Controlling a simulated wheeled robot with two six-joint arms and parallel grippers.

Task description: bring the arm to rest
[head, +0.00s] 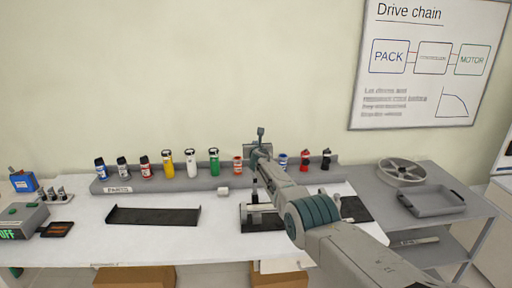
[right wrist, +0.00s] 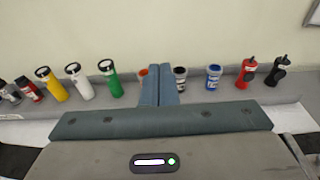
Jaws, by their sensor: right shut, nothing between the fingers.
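My right arm reaches in from the lower right of the head view, over the white bench. Its gripper (head: 261,140) is raised at the level of the parts shelf, in front of the wall. In the right wrist view the two fingers (right wrist: 158,86) stand side by side, closed together with nothing between them. Behind the fingertips is the row of bottles and cans; an orange one is partly hidden by them. My left arm and gripper do not show in either view.
The grey parts shelf (head: 118,190) carries several coloured bottles, including a green one (head: 214,162). A black tray (head: 153,216) lies on the white bench (head: 215,241). At right, a grey side table holds a wheel (head: 402,170) and a grey tray (head: 432,202). A box reading OFF (head: 20,222) stands at left.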

